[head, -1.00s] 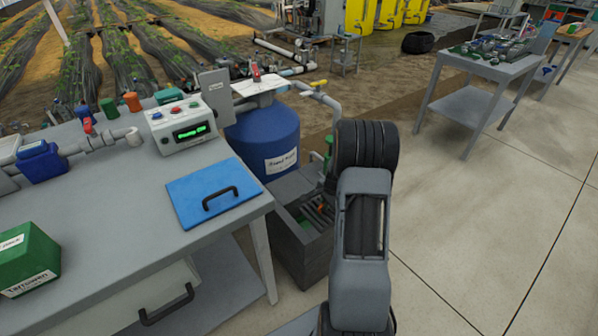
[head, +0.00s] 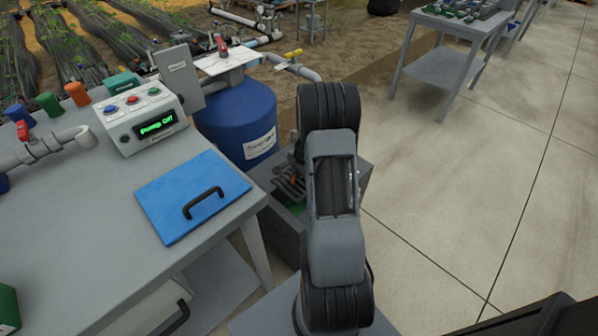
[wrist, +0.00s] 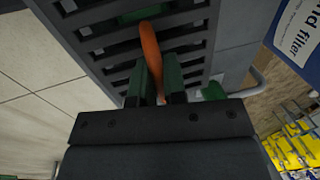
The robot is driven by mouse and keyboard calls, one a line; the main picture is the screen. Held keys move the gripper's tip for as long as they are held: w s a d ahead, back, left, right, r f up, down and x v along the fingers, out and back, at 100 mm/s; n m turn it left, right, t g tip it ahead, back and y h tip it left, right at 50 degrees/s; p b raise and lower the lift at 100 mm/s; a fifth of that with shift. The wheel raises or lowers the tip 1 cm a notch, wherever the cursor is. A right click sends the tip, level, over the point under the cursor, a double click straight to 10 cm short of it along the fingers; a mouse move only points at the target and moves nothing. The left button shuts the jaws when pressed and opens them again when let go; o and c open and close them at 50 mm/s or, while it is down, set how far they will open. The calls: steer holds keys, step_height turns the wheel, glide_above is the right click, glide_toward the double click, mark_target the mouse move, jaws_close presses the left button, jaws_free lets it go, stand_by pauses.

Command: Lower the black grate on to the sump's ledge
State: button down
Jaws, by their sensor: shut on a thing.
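The black grate (wrist: 105,42) is a dark slotted plate that fills the upper left of the wrist view, with an orange handle (wrist: 150,48) on it. My gripper (wrist: 160,82) is shut on this orange handle, with its green-padded fingers on either side. In the head view the grate (head: 288,184) shows only in part, left of my arm, at the sump. The sump (head: 277,232) is a grey open box on the floor beside the bench, with some green inside. My arm hides much of both, and I cannot tell whether the grate touches the ledge.
A blue sand filter tank (head: 238,115) stands just behind the sump. The grey bench (head: 95,195) on the left holds a blue lid (head: 192,195) with a black handle and a pump control box (head: 142,118). Open concrete floor (head: 460,190) lies to the right.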

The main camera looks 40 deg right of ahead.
step_height(320, 180, down, 13)
steer(key=b, duration=0.9)
steer(key=shift+b, duration=0.4)
steer(key=shift+r, duration=0.1)
steer(key=c, duration=1.1)
jaws_free()
step_height(320, 180, up, 10)
steer(key=p, duration=0.8)
